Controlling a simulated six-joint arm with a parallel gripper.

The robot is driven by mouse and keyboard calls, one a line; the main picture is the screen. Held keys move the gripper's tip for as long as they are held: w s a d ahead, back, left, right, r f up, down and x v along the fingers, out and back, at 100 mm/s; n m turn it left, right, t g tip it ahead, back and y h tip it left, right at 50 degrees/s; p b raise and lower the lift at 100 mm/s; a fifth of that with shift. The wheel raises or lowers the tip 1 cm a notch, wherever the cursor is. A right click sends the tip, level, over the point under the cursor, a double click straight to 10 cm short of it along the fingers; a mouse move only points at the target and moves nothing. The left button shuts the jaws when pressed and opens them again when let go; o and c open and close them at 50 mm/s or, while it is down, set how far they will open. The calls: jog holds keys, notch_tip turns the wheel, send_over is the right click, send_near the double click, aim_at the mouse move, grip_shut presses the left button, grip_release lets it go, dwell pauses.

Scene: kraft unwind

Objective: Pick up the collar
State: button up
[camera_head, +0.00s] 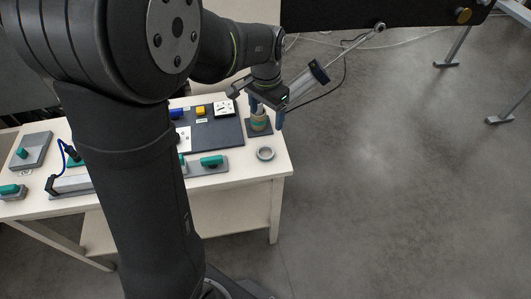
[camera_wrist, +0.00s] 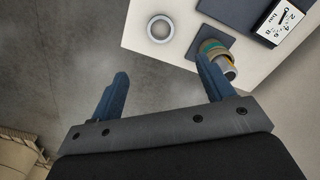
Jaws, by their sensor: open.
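A pale grey ring, which looks like the collar (camera_head: 265,154), lies flat on the white table near its front right corner. In the wrist view the collar (camera_wrist: 149,28) lies beyond the fingertips, near the table edge, with nothing on it. My gripper (camera_head: 267,113) is open and empty, with its blue fingers pointing down near the table's right edge. In the wrist view the gripper (camera_wrist: 162,66) has its fingers wide apart, with floor and table edge between them. The collar is clear of both fingers.
A stack of coloured rings (camera_head: 259,123) stands on a dark square base behind the collar; in the wrist view my right finger partly covers it. A dark board (camera_head: 228,133) with a dial card (camera_head: 224,108) is to its left. Teal-handled items stand further left on the table (camera_head: 250,172).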

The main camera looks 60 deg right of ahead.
send_over(265, 156)
jog(key=f, duration=1)
jog(key=shift+d+f, duration=0.2)
jog(key=shift+f, duration=0.2)
jog(key=shift+a+f, duration=0.2)
jog(key=shift+f, duration=2.5)
jog(key=c, duration=1.1)
